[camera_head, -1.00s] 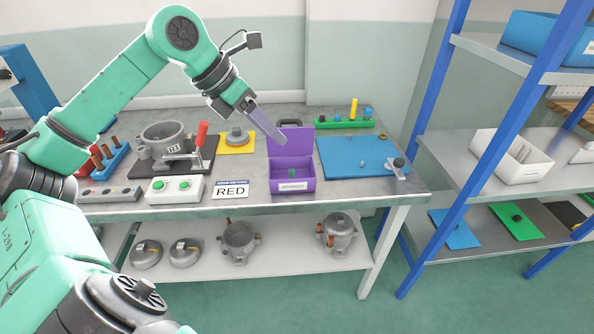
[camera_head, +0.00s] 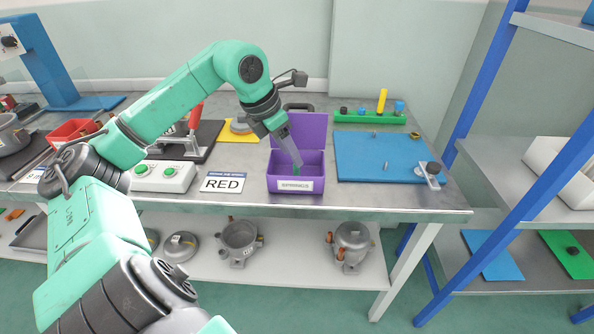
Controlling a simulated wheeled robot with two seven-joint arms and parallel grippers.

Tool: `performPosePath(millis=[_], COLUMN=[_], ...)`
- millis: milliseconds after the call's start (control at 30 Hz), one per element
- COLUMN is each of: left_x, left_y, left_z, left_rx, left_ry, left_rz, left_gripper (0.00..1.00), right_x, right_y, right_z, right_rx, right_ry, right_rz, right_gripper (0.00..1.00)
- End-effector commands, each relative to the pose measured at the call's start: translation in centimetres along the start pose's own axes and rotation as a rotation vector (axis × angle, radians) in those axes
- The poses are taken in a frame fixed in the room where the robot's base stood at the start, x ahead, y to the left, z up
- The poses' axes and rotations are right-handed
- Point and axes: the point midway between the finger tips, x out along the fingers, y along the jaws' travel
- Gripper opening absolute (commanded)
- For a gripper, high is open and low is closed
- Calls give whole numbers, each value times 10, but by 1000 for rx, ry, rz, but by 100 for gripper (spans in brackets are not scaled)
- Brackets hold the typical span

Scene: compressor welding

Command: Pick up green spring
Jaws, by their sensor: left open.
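The green spring (camera_head: 296,170) stands inside the open purple box (camera_head: 308,185) on the metal table, and only a small part of it shows. My left gripper (camera_head: 297,161) reaches down into the box from the upper left. Its fingertips are at the spring's top, and the jaws are open. Whether the fingers are on both sides of the spring cannot be told. My right gripper is not in view.
Blue-posted shelves (camera_head: 475,215) stand at the right.

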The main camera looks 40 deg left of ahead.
Motion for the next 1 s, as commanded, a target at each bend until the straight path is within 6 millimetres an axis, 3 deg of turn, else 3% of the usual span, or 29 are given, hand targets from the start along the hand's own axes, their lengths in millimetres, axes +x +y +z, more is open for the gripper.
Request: performPosePath(millis=[300, 533, 567, 600, 700, 1000], left_x=[50, 57, 57, 57, 56, 56], left_y=[0, 0, 0, 0, 0, 0], left_z=[-1, -2, -2, -2, -2, -2], left_rx=[0, 1, 0, 0, 0, 0], left_ry=[-1, 0, 0, 0, 0, 0], left_rz=[-2, 0, 0, 0, 0, 0], left_gripper=[55, 55, 48, 32, 0, 0], right_x=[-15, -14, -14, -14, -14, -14], right_y=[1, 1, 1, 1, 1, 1], right_z=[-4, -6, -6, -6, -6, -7], right_rx=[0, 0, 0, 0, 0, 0], right_ry=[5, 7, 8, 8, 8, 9], right_rz=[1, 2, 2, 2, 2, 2], right_gripper=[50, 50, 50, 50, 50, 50])
